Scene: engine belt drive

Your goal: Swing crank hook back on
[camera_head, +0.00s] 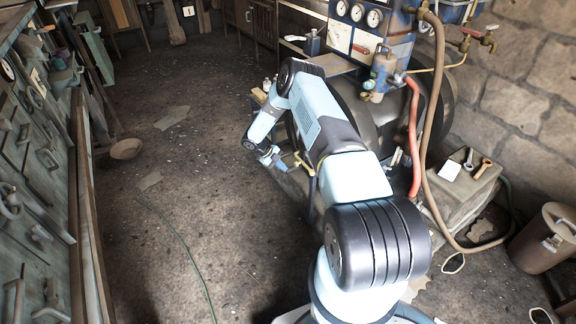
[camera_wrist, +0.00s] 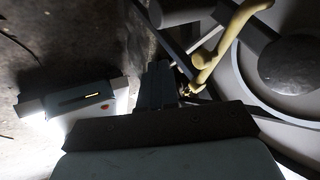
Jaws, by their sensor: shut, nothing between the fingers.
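A yellow bent bar, which looks like the crank hook, shows in the wrist view (camera_wrist: 228,40) just right of my gripper (camera_wrist: 158,78). It crosses in front of a large grey wheel (camera_wrist: 250,85). The bar also shows in the head view (camera_head: 302,163) at the side of the engine, close to the right of my gripper (camera_head: 274,160). My fingers are shut with nothing between them. The bar's lower end comes near the fingers; I cannot tell whether they touch. Where the bar is fixed or hooked is too dark to make out.
The engine's large dark wheel (camera_head: 352,112) stands behind my arm. A red hose (camera_head: 413,140) and a brown hose (camera_head: 428,120) hang at its right. A grey box with a red dot (camera_wrist: 75,101) lies left of my gripper. Open floor (camera_head: 190,180) extends left.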

